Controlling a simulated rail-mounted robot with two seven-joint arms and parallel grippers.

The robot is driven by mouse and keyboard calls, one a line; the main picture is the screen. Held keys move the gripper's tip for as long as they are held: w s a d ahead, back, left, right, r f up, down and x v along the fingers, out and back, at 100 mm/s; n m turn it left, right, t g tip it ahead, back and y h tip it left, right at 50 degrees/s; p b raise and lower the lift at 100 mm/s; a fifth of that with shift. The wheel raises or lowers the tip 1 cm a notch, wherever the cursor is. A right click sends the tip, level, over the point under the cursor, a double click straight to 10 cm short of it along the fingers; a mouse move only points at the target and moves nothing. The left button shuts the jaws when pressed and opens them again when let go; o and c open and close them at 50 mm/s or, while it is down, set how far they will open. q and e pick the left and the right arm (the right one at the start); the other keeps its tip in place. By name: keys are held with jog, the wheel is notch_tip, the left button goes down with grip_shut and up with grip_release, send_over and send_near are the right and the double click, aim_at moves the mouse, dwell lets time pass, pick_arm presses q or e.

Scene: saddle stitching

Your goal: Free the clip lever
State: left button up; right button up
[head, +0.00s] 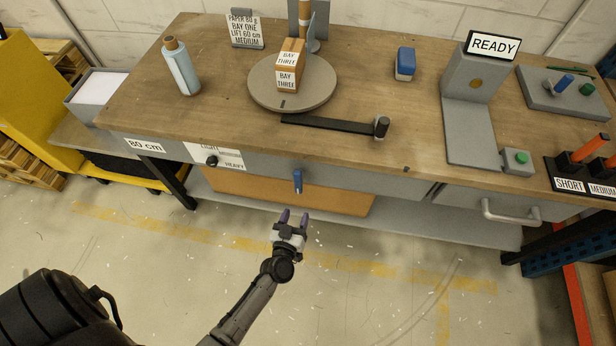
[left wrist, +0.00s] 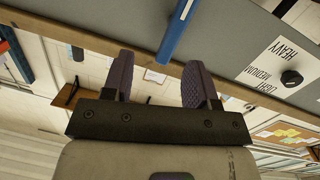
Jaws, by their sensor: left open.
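A small blue lever (head: 297,181), which looks like the clip lever, hangs on the grey front edge of the bench. My left gripper (head: 289,217) is open and empty, just below and slightly left of the lever in the head view, apart from it. In the left wrist view the blue lever (left wrist: 177,30) shows at the top, beyond and between the two purple fingertips of my left gripper (left wrist: 160,80). The fingers do not touch it. My right gripper is not in view.
On the bench (head: 220,120) are a round turntable (head: 262,102) with a labelled box (head: 290,55), a black bar (head: 325,124) and a grey stand with a READY sign (head: 493,46). A black knob (head: 211,161) is left of the lever. The floor in front is clear.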

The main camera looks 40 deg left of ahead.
aim_at(297, 184)
pick_arm(q)
jog(key=w+a+b, duration=0.1)
jog(key=w+a, duration=0.1)
jog(key=w, duration=0.2)
jog(key=w+a+r+y+b, duration=0.1)
jog(key=w+a, duration=0.2)
jog(key=w+a+y+b, duration=0.1)
jog(key=w+a, duration=0.2)
jog(key=w, duration=0.1)
jog(key=shift+w+r+m, duration=0.15)
jog(key=shift+w+m, duration=0.2)
jog(key=shift+m, duration=0.05)
jog(key=shift+c, duration=0.4)
jog(key=c, duration=0.8)
jog(key=shift+c, duration=0.2)
